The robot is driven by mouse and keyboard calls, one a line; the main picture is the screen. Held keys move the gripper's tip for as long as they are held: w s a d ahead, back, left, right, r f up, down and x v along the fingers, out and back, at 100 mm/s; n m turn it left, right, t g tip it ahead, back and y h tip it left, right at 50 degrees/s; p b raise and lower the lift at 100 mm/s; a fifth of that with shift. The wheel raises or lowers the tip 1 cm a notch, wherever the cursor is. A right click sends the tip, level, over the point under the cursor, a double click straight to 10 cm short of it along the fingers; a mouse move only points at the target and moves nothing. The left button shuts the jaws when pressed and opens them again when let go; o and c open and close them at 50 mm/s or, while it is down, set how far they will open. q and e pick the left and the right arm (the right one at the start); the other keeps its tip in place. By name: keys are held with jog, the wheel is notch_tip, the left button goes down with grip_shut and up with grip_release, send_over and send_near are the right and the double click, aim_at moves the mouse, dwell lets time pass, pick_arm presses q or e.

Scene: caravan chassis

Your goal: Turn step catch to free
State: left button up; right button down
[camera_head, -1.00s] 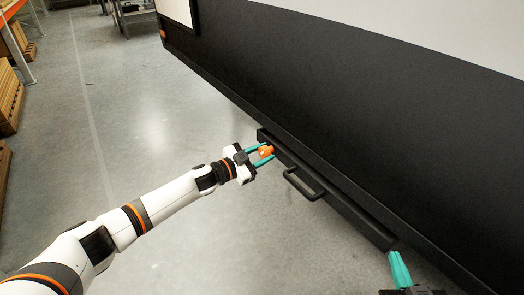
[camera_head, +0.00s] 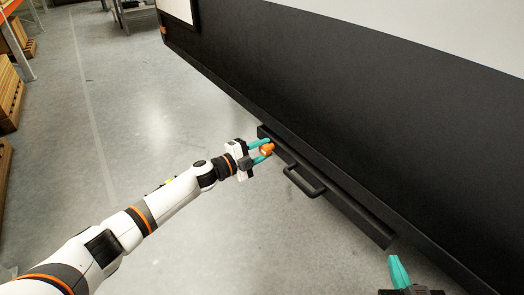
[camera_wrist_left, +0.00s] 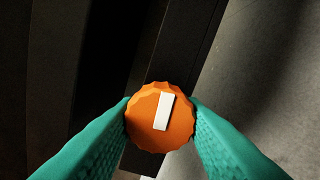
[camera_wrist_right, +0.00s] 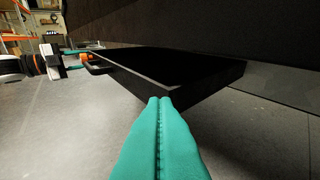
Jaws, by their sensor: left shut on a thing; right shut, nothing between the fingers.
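The step catch is an orange scalloped knob (camera_wrist_left: 150,108) with a white bar mark that stands nearly upright, leaning slightly right, in the left wrist view. In the head view the knob (camera_head: 266,149) sits near the far end of the black step (camera_head: 345,200). My left gripper (camera_head: 264,148) is shut on the knob, with one teal finger on each side of it in the left wrist view. My right gripper (camera_head: 398,272) is shut and empty, near the close end of the step. Its fingers (camera_wrist_right: 160,140) touch each other in the right wrist view.
A black handle (camera_head: 305,183) sticks out from the step's front. The dark caravan side (camera_head: 340,90) rises behind the step. Grey floor (camera_head: 150,90) is open to the left, with wooden crates (camera_head: 8,95) and shelving at the far left.

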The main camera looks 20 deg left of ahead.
pick_arm(q)
jog(key=shift+m, duration=0.6)
pick_arm(e)
jog(key=shift+w+a+r+t, duration=0.1)
jog(key=shift+r+t, duration=0.2)
jog(key=shift+r, duration=0.2)
pick_arm(q)
jog(key=o, duration=1)
jog(key=shift+s, duration=0.1)
jog(key=p+v, duration=0.2)
jog(key=v, duration=0.9)
jog(key=shift+s+a, duration=0.3)
pick_arm(e)
jog(key=s+d+f+g+h, duration=0.2)
jog(key=s+f+g, duration=0.3)
jog(key=f, duration=0.3)
jog(key=shift+s+d+g, duration=0.25)
jog(key=shift+d+g, duration=0.1)
jog(key=shift+g, duration=0.45)
